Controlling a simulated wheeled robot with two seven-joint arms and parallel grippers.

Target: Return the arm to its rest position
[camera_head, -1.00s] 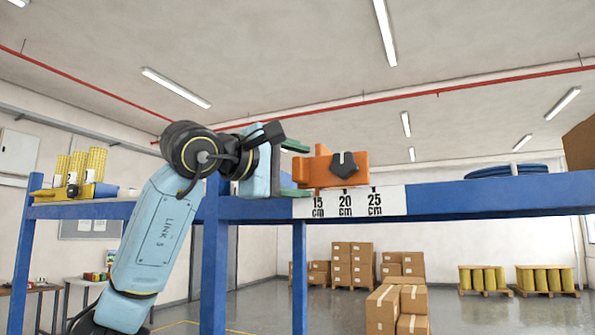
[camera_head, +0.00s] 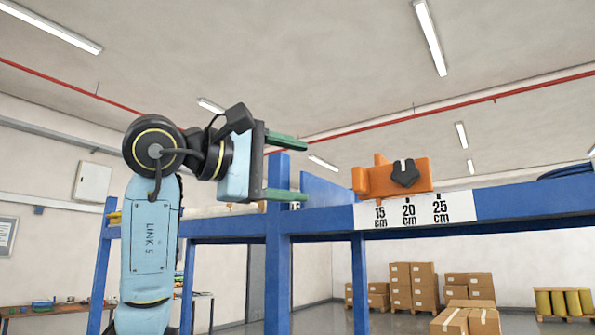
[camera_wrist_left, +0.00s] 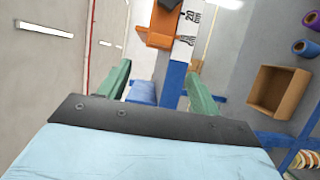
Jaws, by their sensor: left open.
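My left gripper (camera_head: 290,168) is raised at the left of the blue shelf frame, its two green fingers apart and pointing right. Nothing is between them. In the left wrist view the open fingers (camera_wrist_left: 158,92) also show, with the orange block ahead and apart from them. The orange block (camera_head: 368,181) with a dark knob (camera_head: 405,172) sits on the blue beam, above the white scale label (camera_head: 460,208) marked 15, 20 and 25 cm. My right gripper is in neither view.
The blue beam (camera_head: 525,204) and its upright (camera_head: 278,255) stand close to my left gripper. An open brown box (camera_wrist_left: 277,92) and rolls (camera_wrist_left: 305,48) show in the left wrist view. Cardboard boxes (camera_head: 413,285) stand on the floor behind.

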